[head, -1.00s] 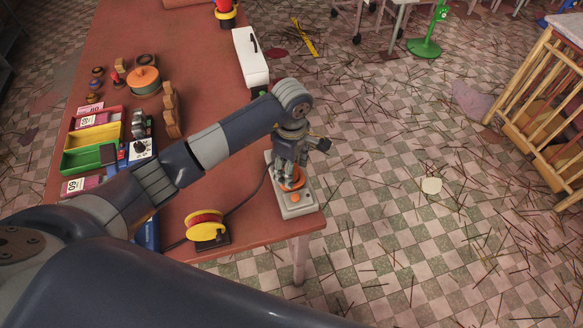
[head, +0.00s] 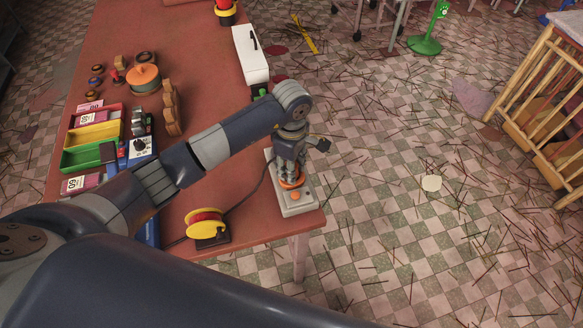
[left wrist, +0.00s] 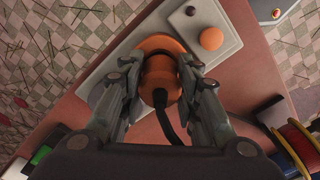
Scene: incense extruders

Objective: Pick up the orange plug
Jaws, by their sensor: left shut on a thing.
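The orange plug (left wrist: 159,75) is in the left wrist view, upright over the grey-white power box, with a black cord running from it. My left gripper (left wrist: 160,88) is shut on the plug, one finger on each side. In the head view the gripper (head: 291,174) points down over the box (head: 298,203) at the table's front right corner. The plug's orange base (head: 291,183) shows just below the fingers. Whether it touches the box cannot be told. My right gripper is not in view.
A yellow and red spool (head: 207,226) stands left of the box. A white case (head: 250,56), colored bins (head: 88,155) and an orange round pot (head: 143,79) are further back on the red table (head: 205,100). The table edge is close beside the box.

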